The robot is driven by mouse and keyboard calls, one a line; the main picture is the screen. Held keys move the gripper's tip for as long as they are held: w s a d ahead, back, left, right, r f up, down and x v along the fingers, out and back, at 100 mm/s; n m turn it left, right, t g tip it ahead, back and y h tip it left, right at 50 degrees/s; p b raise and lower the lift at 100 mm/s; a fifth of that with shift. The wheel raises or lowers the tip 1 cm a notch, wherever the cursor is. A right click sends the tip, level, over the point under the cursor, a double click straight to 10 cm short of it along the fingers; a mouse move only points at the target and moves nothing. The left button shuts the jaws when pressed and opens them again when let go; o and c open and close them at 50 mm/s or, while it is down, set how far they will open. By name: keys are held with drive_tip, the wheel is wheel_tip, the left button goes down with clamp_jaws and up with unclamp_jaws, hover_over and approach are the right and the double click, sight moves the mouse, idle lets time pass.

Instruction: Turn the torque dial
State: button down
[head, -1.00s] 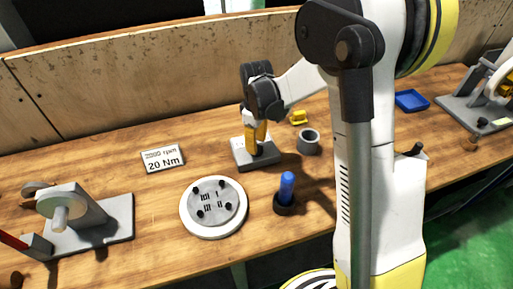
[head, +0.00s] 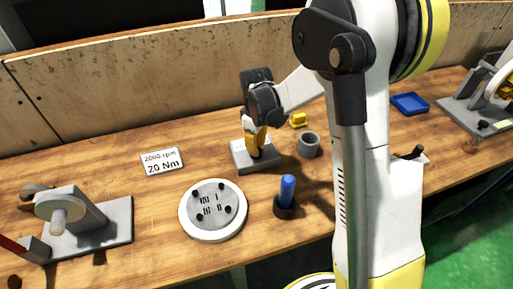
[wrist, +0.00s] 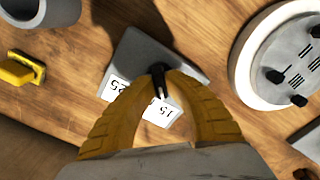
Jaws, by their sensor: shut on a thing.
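The torque dial is a grey base plate (head: 240,158) on the bench, with a small black knob in its middle. In the wrist view the plate (wrist: 140,50) carries white labels, of which "15" and "25" can be read. My gripper (head: 256,153) points down over the plate. Its yellow fingers (wrist: 161,88) are closed around the black knob (wrist: 159,72). The fingers hide part of the labels and most of the knob. A white sign (head: 162,161) behind and to the left reads "2000 rpm" and "20 Nm".
A round chuck plate (head: 213,209) with black knobs lies in front. A blue-handled tool (head: 287,189) stands in a dark holder. A grey cup (head: 309,145) and a yellow block (head: 298,119) are close on the right. A blue tray (head: 410,103) lies farther right.

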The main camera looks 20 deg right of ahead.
drive_tip(key=m, duration=0.4)
drive_tip(key=shift+m+b, duration=0.35)
drive_tip(key=shift+m, duration=1.85)
drive_tip(key=c, duration=1.4)
unclamp_jaws()
wheel_tip(320, 180, up, 12)
drive_tip(key=shift+r, duration=0.1)
